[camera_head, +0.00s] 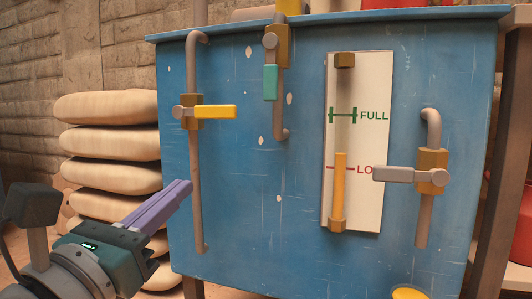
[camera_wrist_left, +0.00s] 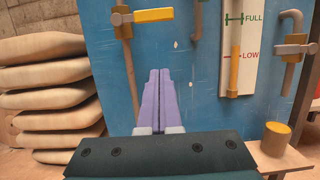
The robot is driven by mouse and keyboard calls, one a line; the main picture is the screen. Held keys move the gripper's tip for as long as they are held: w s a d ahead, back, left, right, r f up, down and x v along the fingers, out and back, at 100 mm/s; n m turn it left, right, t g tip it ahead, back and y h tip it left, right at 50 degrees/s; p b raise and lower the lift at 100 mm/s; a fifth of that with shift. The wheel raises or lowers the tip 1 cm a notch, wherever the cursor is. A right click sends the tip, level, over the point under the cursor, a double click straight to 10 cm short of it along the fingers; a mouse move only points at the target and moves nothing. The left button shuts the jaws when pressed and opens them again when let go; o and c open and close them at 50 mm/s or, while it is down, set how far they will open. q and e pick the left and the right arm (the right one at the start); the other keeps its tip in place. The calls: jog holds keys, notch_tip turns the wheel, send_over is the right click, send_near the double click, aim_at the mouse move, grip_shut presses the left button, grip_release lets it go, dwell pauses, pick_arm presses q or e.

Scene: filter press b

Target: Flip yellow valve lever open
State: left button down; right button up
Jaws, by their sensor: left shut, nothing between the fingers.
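The yellow valve lever (camera_head: 214,112) sits on a brass valve body on the left vertical pipe (camera_head: 196,175) of the blue panel. It points horizontally to the right, across the pipe. It also shows at the top of the left wrist view (camera_wrist_left: 153,15). My left gripper (camera_head: 183,188) is shut and empty, its purple fingers together. It is below and left of the lever in the head view, apart from it. In the left wrist view the fingers (camera_wrist_left: 160,85) point toward the panel below the lever. My right gripper is not in view.
The blue panel (camera_head: 270,210) also carries a green lever (camera_head: 270,82), a grey lever (camera_head: 394,174) and a FULL/LOW gauge (camera_head: 370,200). Stacked pale sacks (camera_head: 105,140) stand left of it. A yellow cup (camera_wrist_left: 276,138) stands on a low ledge at right.

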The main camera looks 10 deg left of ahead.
aim_at(206, 112)
pick_arm(q)
jog(key=w+r+b, duration=0.1)
jog(key=w+r, duration=0.5)
jog(key=w, duration=0.3)
jog(key=shift+w+d+r+b, duration=0.25)
jog(key=shift+w+d+b, duration=0.05)
jog(key=shift+w+d, duration=0.05)
jog(key=shift+r, duration=0.1)
dwell(0.4)
jog(key=shift+d+r+n+p, duration=0.1)
jog(key=shift+r+n+p, duration=0.05)
jog(key=shift+n+p, duration=0.3)
